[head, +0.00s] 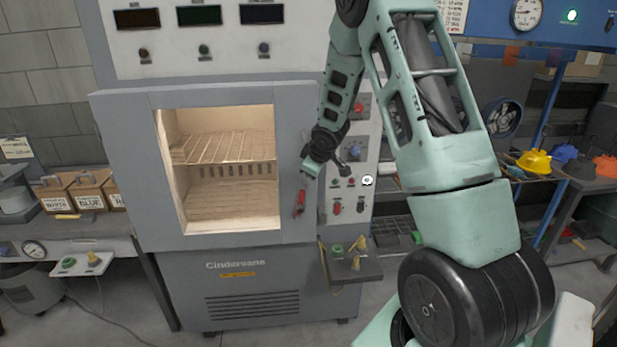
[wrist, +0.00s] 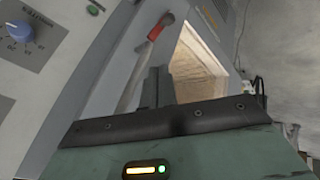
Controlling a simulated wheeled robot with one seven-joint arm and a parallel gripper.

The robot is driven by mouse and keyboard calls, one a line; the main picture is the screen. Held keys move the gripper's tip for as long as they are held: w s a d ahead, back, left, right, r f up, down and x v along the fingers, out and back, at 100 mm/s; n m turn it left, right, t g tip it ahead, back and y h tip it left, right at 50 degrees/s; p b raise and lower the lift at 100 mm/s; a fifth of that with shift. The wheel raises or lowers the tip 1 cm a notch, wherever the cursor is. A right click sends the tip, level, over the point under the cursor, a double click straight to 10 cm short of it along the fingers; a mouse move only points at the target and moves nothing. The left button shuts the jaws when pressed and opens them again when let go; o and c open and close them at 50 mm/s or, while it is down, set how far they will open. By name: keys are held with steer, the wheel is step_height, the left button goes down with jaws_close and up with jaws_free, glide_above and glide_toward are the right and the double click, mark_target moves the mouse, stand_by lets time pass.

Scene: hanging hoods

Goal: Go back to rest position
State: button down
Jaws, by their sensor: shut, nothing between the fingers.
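My gripper (head: 308,172) hangs in front of the right edge of a grey oven (head: 120,170), just above a red-gripped handle (head: 299,203). In the wrist view my gripper's dark fingers (wrist: 158,86) are together with nothing held. The handle (wrist: 160,26) shows beyond them, with a metal bar running down behind. I cannot tell whether the fingertips touch the handle. My arm reaches up and over from the lower right. The oven front looks closed around a lit window (head: 230,205), with a wire rack (head: 222,147) behind it.
A control panel (head: 365,130) with knobs and buttons is right of the handle. A small shelf (head: 352,268) juts out below it. A bench with labelled boxes (head: 88,195) is at left. Hard hats (head: 535,162) sit on a rack at right.

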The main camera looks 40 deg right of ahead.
steer(key=s+r, duration=0.4)
steer(key=r, duration=0.1)
steer(key=shift+a+r+p, duration=0.3)
steer(key=shift+a+p, duration=0.1)
steer(key=s+a+f+n+g+y+b, duration=0.1)
steer(key=s+a+f+b, duration=0.2)
steer(key=a, duration=1.2)
steer(key=s+a+f+g+y+b, duration=0.15)
steer(key=s+a+b, duration=0.25)
steer(key=a, duration=1.1)
steer(key=s+a+f+n+g+b, duration=0.1)
steer(key=s+a+f+g+b, duration=0.1)
steer(key=s+a, duration=0.5)
steer(key=s+a+f+n+g+y+b, duration=0.1)
steer(key=s+a, duration=0.5)
steer(key=s, duration=0.9)
steer(key=shift+a+f+n+g+b, duration=0.35)
steer(key=shift+f+g+b, duration=0.3)
steer(key=shift+b, duration=0.45)
steer(key=shift+a+f, duration=0.1)
steer(key=shift+f, duration=0.05)
